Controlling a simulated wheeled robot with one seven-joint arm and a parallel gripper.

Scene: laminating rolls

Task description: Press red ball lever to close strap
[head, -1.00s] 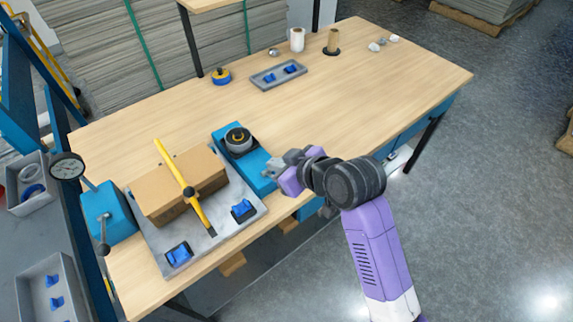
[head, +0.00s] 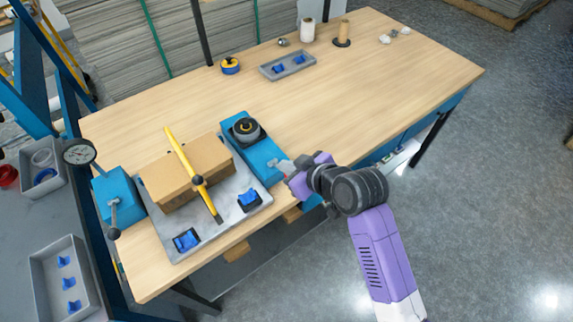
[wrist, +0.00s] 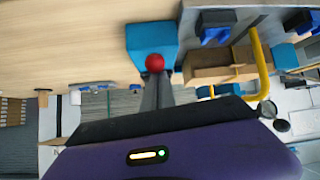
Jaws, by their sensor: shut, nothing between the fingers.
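A red ball (wrist: 155,62) shows in the wrist view, at the near end of a blue block (wrist: 150,38). My gripper (wrist: 157,80) is shut and empty, with its fingertips right at the ball in that view; I cannot tell whether they touch it. In the head view my gripper (head: 279,166) is beside the right side of the blue block (head: 262,156), which carries a black and yellow dial. The ball is hidden there. A yellow bar (head: 183,158) crosses a cardboard box (head: 215,160) on a grey plate. I cannot make out which part is the strap.
Blue clips (head: 186,240) sit on the plate's front corners. A grey tray (head: 288,65), a yellow and blue roll (head: 231,66) and a white roll (head: 307,30) stand at the back. The table's right side is clear.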

